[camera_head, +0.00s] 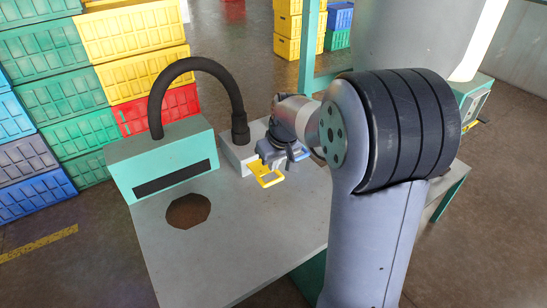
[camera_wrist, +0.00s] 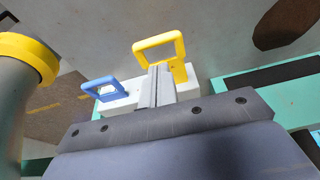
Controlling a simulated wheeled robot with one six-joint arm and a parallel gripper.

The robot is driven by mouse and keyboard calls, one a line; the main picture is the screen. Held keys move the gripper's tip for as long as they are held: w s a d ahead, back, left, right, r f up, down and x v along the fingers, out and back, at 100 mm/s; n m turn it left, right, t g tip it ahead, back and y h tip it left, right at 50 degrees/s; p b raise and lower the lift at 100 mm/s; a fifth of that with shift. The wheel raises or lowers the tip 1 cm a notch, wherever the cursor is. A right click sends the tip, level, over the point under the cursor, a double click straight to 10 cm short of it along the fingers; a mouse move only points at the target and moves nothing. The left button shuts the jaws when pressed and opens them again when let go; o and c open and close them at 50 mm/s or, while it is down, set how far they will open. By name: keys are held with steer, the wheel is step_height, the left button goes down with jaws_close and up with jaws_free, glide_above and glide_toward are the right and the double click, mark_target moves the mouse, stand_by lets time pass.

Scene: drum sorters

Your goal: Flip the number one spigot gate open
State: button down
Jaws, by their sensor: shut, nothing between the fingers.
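A yellow loop handle (camera_head: 268,174) stands out from a pale box (camera_head: 238,152) on the grey table. The same yellow handle is at top centre in the wrist view (camera_wrist: 148,46). A blue loop handle (camera_wrist: 98,86) sits to its left there, on the same pale box (camera_wrist: 124,101). No number is readable on either handle. My gripper (camera_wrist: 158,72) is shut and empty, its fingertips overlapping the lower part of the yellow loop in view. I cannot tell whether they touch it. In the head view my gripper (camera_head: 268,150) is above the box, partly hidden.
A teal slotted box (camera_head: 163,158) and a black hose (camera_head: 200,64) stand beside the handles. A dark hole (camera_head: 188,211) is in the table (camera_head: 240,235). A grey cylinder with a yellow ring (camera_wrist: 40,52) is close at left in the wrist view. Stacked crates (camera_head: 130,45) stand behind.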

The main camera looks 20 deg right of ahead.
mark_target(274, 181)
steer(key=x, duration=0.6)
steer(key=shift+s+d+b, duration=0.3)
steer(key=shift+s, duration=0.6)
steer(key=shift+s+f, duration=0.15)
steer(key=shift+s, duration=0.05)
steer(key=w+a+p+v, duration=0.1)
steer(key=p+v, duration=0.5)
steer(key=v, duration=0.4)
steer(key=shift+d+r, duration=0.35)
steer(key=shift+d, duration=0.15)
steer(key=shift+f, duration=0.1)
